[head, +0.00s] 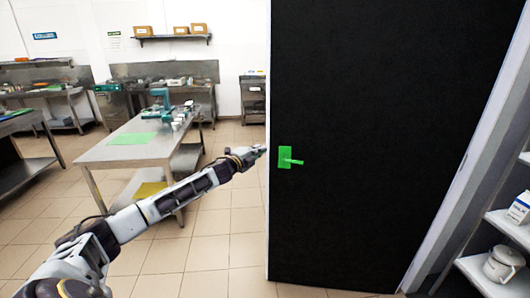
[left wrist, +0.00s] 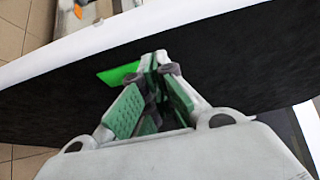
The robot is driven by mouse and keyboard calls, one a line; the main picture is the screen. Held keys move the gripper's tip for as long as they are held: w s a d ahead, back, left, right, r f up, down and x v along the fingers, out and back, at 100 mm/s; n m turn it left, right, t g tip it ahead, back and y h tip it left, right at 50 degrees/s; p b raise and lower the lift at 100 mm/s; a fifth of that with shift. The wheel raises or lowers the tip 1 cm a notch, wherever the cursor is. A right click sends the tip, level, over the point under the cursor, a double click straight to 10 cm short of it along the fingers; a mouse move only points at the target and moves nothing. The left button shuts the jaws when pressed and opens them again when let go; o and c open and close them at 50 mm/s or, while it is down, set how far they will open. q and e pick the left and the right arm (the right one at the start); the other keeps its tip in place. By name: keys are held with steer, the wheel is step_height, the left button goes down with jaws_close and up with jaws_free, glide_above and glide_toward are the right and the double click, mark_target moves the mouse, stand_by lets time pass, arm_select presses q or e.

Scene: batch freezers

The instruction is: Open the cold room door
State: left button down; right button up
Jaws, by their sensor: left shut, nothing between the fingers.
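The cold room door (head: 380,120) is a tall black panel with a pale left edge, filling the right half of the head view. A green handle (head: 287,158) with a short lever sits near its left edge. My left gripper (head: 262,150) reaches that edge, left of the handle; its tips are hard to make out there. In the left wrist view my left gripper (left wrist: 160,62) is shut and empty, in front of the dark door (left wrist: 235,60). A green handle plate (left wrist: 118,74) shows beside the fingers, partly hidden; contact cannot be told. My right gripper is not in view.
A steel table (head: 125,153) with a green mat stands left of the door, behind my left arm. White shelves (head: 490,262) with a pot stand at the right. Tiled floor (head: 225,255) is clear in front of the table.

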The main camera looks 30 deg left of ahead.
arm_select(q)
steer(key=shift+s+a+b, duration=0.25)
steer(key=shift+s+a, duration=0.4)
steer(key=shift+a, duration=0.2)
steer(key=shift+s+a+b, duration=0.2)
steer(key=shift+s+a, duration=0.4)
steer(key=shift+a, duration=0.2)
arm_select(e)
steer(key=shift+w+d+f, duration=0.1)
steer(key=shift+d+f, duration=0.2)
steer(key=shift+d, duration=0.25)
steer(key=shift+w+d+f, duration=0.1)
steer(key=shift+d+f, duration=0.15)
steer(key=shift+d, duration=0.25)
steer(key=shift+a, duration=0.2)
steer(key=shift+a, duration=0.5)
arm_select(q)
steer(key=shift+n, duration=0.3)
